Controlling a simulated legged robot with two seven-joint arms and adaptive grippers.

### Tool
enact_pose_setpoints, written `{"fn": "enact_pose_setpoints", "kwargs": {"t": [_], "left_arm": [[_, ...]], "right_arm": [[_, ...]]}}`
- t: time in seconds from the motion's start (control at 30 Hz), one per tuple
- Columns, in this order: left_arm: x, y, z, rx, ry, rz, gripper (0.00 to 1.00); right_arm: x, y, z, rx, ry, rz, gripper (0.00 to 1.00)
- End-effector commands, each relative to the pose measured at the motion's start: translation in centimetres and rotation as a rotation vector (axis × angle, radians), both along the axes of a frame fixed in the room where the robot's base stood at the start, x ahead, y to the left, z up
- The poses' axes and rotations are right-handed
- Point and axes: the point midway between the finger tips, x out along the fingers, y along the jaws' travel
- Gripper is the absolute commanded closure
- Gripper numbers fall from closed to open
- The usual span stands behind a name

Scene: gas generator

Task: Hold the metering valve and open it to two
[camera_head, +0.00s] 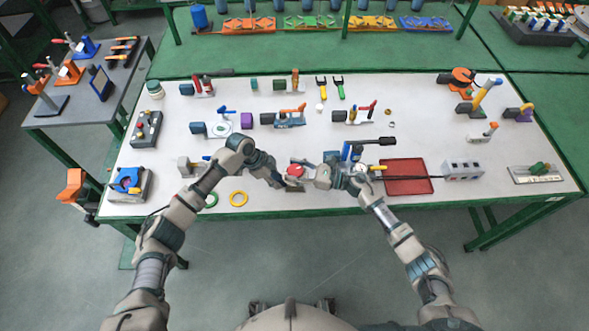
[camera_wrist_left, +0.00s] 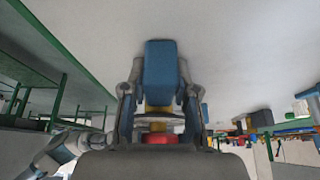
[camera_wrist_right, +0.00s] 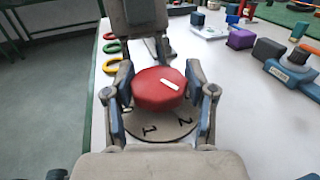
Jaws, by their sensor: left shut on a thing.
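The metering valve has a red knob (camera_head: 295,171) near the table's front edge, between my two grippers. In the right wrist view the knob (camera_wrist_right: 160,89) carries a white mark above a pale dial (camera_wrist_right: 165,126) marked 1 and 2. My right gripper (camera_wrist_right: 160,88) has its fingers on either side of the knob, spread open; whether they touch it is unclear. My left gripper (camera_wrist_left: 160,100) is shut on the valve below the dial. The left wrist view shows a blue block (camera_wrist_left: 161,62), a yellow part and the red knob (camera_wrist_left: 158,138) in line. The mark's exact reading is unclear.
A red tray (camera_head: 407,187) and a grey box (camera_head: 463,170) lie to the right. A yellow ring (camera_head: 238,199) and a green ring lie left of the valve. Several other valves and tools stand farther back on the white table (camera_head: 300,228).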

Motion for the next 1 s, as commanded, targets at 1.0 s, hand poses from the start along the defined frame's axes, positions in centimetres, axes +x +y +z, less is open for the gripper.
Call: {"fn": "enact_pose_setpoints", "kwargs": {"t": [1.0], "left_arm": [[0.1,0.1,-0.1,0.003,-0.002,0.004,1.0]], "right_arm": [[-3.2,-10.4,-0.2,-0.002,0.002,-0.001,0.21]]}}
